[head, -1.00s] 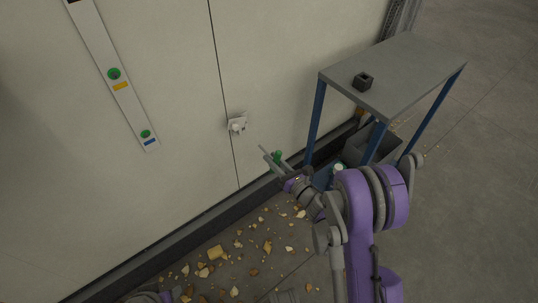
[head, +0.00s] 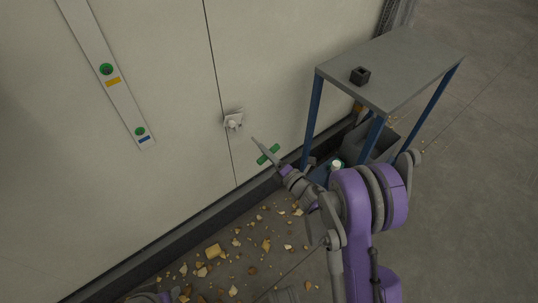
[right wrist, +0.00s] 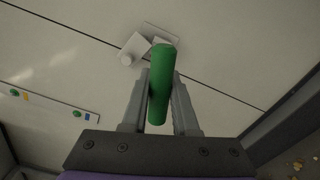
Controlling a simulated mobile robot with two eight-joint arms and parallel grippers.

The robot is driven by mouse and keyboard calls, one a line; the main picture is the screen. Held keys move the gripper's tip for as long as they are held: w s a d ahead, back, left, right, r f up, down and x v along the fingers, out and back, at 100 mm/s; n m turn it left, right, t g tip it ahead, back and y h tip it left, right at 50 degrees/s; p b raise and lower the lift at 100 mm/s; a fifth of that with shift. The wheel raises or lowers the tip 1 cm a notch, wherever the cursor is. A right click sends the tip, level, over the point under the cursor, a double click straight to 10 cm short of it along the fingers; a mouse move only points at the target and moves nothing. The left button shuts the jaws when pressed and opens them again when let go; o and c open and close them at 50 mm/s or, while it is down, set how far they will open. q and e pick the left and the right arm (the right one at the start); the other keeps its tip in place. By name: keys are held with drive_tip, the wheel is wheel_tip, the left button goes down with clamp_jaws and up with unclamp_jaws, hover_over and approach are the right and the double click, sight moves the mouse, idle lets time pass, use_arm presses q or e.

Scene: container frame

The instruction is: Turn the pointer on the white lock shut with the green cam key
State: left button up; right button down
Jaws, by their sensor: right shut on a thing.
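The white lock (head: 233,121) sits on the pale wall beside the vertical seam; it also shows at the top of the right wrist view (right wrist: 150,42), partly behind the key. The direction of its pointer is too small to tell. The green cam key (right wrist: 161,85) is in my right gripper (right wrist: 160,105), shut on it, with a grey finger on each side. In the head view my right gripper (head: 262,149) holds the green key (head: 268,154) below and to the right of the lock, apart from it. A fragment at the bottom left may be my left arm; its gripper does not show.
A grey table (head: 400,65) with blue legs stands right, bearing a small dark square block (head: 360,75). A grey bin (head: 385,138) is under it. A white strip (head: 107,70) with green knobs is on the wall left. Rubble (head: 213,250) covers the floor below.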

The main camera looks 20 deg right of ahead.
sight(252, 138)
drive_tip(key=m, duration=0.2)
drive_tip(key=w+m, duration=0.1)
drive_tip(key=m, duration=0.1)
drive_tip(key=shift+w+a+m, duration=0.1)
drive_tip(key=shift+a+m, duration=0.1)
drive_tip(key=shift+m, duration=0.2)
drive_tip(key=m, duration=0.3)
drive_tip(key=w+m, duration=0.1)
drive_tip(key=shift+a+m, duration=0.25)
drive_tip(key=shift+m, duration=0.05)
drive_tip(key=shift+x, duration=2.05)
drive_tip(key=shift+x, duration=1.45)
drive_tip(key=shift+b, duration=0.3)
